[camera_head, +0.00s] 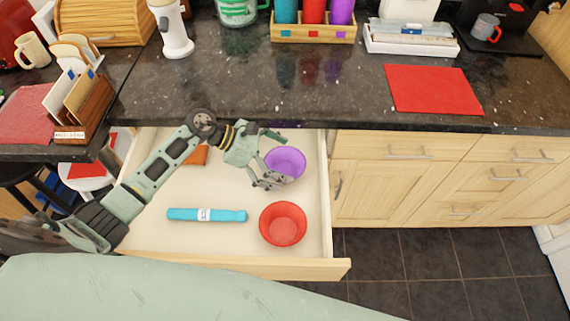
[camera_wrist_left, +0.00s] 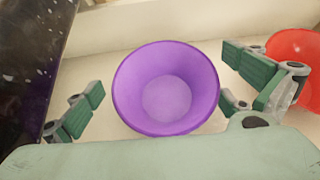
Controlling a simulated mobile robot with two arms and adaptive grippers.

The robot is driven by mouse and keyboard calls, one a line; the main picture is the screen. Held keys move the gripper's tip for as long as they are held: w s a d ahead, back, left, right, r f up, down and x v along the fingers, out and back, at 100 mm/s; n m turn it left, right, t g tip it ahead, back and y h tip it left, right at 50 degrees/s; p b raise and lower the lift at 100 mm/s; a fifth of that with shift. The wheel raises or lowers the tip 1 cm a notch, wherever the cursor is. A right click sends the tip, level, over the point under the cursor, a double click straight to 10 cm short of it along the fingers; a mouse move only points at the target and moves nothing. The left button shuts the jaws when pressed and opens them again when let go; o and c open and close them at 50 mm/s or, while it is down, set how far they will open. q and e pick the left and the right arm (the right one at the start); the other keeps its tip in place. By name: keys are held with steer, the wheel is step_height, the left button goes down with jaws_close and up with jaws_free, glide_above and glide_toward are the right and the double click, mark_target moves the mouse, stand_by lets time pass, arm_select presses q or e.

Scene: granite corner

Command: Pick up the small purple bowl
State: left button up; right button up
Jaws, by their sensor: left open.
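The small purple bowl (camera_head: 286,163) lies upright and empty in the open drawer, near its right wall and below the counter's front edge. In the left wrist view the purple bowl (camera_wrist_left: 166,88) sits in the middle, between the spread fingers. My left gripper (camera_head: 277,158) is open and empty above the bowl. One finger is on the counter side of the bowl and the other on its near left side, covering part of it in the head view. I cannot tell whether a finger touches the rim. My right gripper is in neither view.
The open drawer (camera_head: 240,264) also holds a red bowl (camera_head: 283,224) in front of the purple one, a rolled blue item (camera_head: 207,215) and an orange item (camera_head: 196,156) partly behind my arm. The dark counter edge (camera_head: 400,125) overhangs the drawer's back.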

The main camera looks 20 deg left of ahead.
arm_select(q)
steer(key=shift+w+d+f, duration=0.1)
steer(key=shift+d+f, duration=0.1)
steer(key=shift+f, duration=0.1)
steer(key=c, duration=1.3)
